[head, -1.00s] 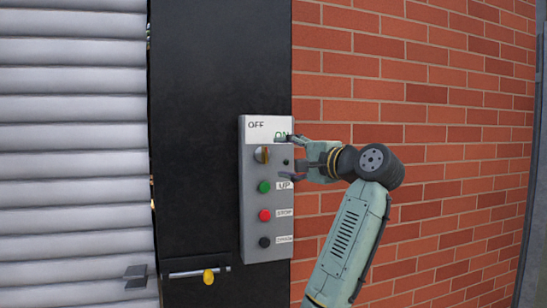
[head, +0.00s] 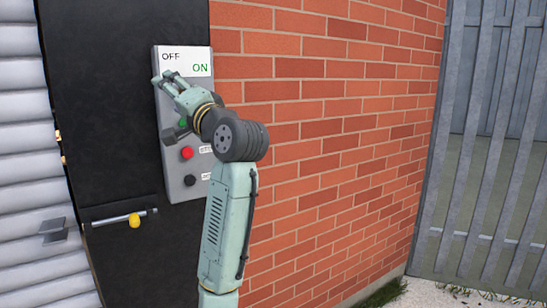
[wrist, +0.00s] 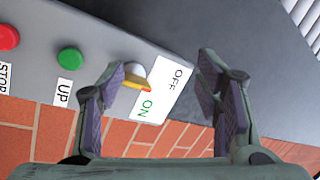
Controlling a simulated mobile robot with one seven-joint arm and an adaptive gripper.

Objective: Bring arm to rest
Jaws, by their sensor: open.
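My gripper (head: 167,107) is open and empty in front of the grey control box (head: 178,195) in the head view. Its fingers hide the rotary knob there. In the wrist view the open gripper (wrist: 158,80) shows the white OFF/ON label (wrist: 165,85) between its fingers. The yellow-marked knob (wrist: 135,76) is beside the left fingertip. I cannot tell whether they touch. My arm is bent, with its elbow to the right of the box.
The box has a green UP button (wrist: 70,60), a red STOP button (head: 187,153) and a black button (head: 190,180). A black door panel (head: 100,100) with a yellow-knobbed bolt (head: 134,220) is left. A brick wall (head: 330,130) and metal gate (head: 480,150) are right.

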